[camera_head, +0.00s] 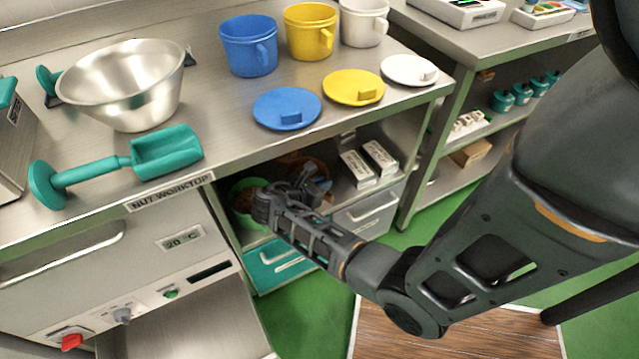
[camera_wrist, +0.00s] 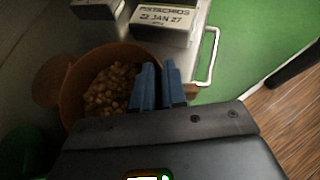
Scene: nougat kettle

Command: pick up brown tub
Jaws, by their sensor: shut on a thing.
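The brown tub (camera_wrist: 72,88) holds light brown nuts (camera_wrist: 108,88) and shows left of my fingers in the wrist view. A brown rounded piece sticks out beyond its left side; I cannot tell whether it is part of the tub. My gripper (camera_wrist: 158,72) is shut at the tub's right side, on its rim. In the head view my gripper (camera_head: 314,182) reaches into the shelf under the nut worktop. There the brown tub (camera_head: 318,168) shows only in part, behind my gripper. I cannot tell whether it is lifted off the shelf.
A green tub (camera_head: 241,188) stands to the left on the shelf. White labelled boxes (camera_head: 368,163) are to the right, one reading pistachios. The worktop edge (camera_head: 330,125) overhangs the shelf. Mugs, lids, a steel bowl (camera_head: 130,85) and a teal scoop (camera_head: 120,165) are on top.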

